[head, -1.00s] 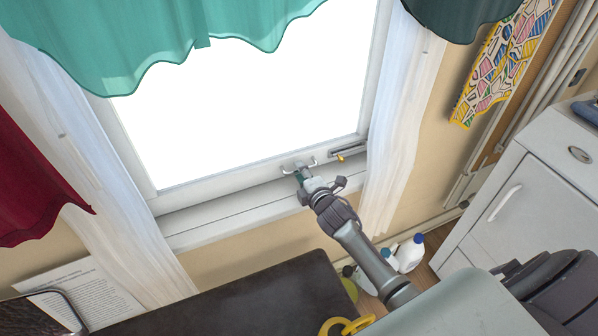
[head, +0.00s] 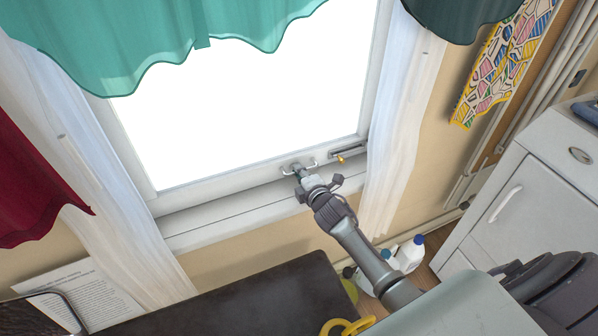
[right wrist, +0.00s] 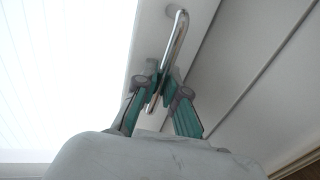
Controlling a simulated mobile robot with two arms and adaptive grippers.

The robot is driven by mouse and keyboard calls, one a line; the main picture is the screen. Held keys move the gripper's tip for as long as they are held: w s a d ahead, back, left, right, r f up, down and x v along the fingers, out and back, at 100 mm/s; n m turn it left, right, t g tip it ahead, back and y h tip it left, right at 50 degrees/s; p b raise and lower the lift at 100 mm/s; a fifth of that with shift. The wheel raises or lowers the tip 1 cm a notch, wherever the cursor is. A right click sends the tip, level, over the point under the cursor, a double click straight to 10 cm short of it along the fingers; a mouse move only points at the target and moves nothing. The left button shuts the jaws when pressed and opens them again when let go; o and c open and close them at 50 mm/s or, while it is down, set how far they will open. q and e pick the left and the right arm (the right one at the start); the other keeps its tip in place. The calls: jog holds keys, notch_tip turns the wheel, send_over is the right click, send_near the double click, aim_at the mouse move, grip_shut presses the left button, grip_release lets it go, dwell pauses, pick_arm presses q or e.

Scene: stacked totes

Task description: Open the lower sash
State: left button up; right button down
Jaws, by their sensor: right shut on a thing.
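The lower sash (head: 230,185) is a white window frame around a bright pane; its bottom rail sits down near the sill. A metal pull handle (head: 313,164) is fixed on that rail, and it also shows in the right wrist view (right wrist: 180,40). My right gripper (head: 299,173) is at the handle. In the right wrist view its green-padded fingers (right wrist: 164,92) are shut around the handle's bar, with one finger on each side. The fingers hide part of the bar. My left gripper is not in view.
A white sill (head: 200,235) runs below the sash. A brass-coloured latch (head: 341,158) lies right of the handle. White curtains (head: 400,120) hang at both sides. A dark tabletop (head: 250,295) and white cabinet (head: 520,200) stand nearer. White bottles (head: 408,255) stand beside my right arm.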

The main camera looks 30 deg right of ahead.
jog(key=p, duration=1.9)
send_near(292, 105)
jog(key=x, duration=0.5)
jog(key=shift+w+r, duration=0.15)
jog(key=shift+w, duration=0.1)
jog(key=c, duration=1.2)
grip_release()
jog(key=shift+c, duration=0.2)
jog(key=shift+f, duration=0.2)
jog(key=shift+s, duration=0.15)
jog(key=v, duration=1.2)
